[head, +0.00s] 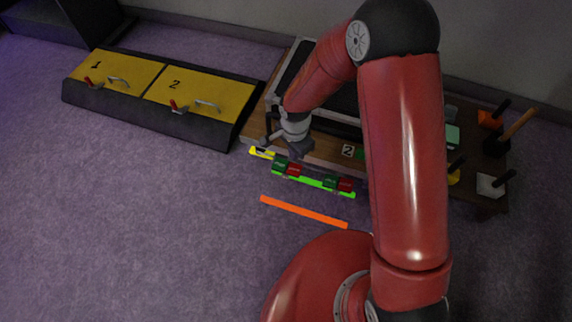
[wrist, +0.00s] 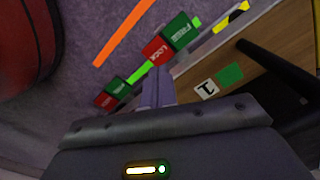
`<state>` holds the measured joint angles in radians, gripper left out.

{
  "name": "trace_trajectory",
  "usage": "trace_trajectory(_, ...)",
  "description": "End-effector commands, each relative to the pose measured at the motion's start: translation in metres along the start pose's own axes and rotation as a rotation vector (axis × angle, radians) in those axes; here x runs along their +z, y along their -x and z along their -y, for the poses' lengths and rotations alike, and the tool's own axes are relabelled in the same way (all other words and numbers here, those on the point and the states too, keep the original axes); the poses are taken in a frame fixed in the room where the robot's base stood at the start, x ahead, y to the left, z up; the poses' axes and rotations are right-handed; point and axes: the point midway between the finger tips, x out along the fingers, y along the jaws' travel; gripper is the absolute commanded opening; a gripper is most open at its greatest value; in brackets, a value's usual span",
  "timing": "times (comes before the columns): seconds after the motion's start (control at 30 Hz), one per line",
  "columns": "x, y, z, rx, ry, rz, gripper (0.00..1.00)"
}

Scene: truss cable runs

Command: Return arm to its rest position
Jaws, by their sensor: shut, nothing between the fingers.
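My red arm arches from the lower right of the head view, over the workbench, and down to its near edge. My gripper (head: 304,152) hangs at that edge, just above the green and red blocks (head: 287,169). In the wrist view my gripper's fingers (wrist: 156,88) are together with nothing between them. A green and red block pair (wrist: 170,40) with lettering, one word reading LOCK, lies close beyond the fingertips. A second pair (wrist: 112,94) lies to the left. I cannot tell whether the fingers touch the nearer pair.
A wooden workbench (head: 258,122) stands behind my gripper, with handled tools (head: 518,122) on its right end. A low dark cabinet with yellow lids (head: 112,75), numbered 1 and 2, is at left. An orange strip (head: 303,212) lies on open purple carpet (head: 150,220).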

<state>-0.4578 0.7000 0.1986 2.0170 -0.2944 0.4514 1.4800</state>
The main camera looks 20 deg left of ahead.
Motion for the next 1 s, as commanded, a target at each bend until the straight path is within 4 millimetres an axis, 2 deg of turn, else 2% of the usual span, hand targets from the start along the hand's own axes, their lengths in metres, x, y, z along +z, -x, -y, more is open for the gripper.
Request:
trace_trajectory(0.53, 0.000, 0.002, 0.000, 0.000, 0.001, 0.000, 0.00)
trace_trajectory(0.63, -0.004, 0.011, -0.001, -0.005, 0.007, -0.006, 0.00)
trace_trajectory(0.67, -0.007, 0.018, -0.002, -0.009, 0.011, -0.011, 0.00)
trace_trajectory(0.77, -0.024, 0.055, -0.010, -0.029, 0.040, -0.039, 0.00)
trace_trajectory(0.87, -0.047, 0.112, -0.029, -0.053, 0.092, -0.085, 0.00)
trace_trajectory(0.9, -0.056, 0.137, -0.039, -0.062, 0.115, -0.105, 0.00)
trace_trajectory(1.0, -0.072, 0.193, -0.068, -0.079, 0.173, -0.152, 0.00)
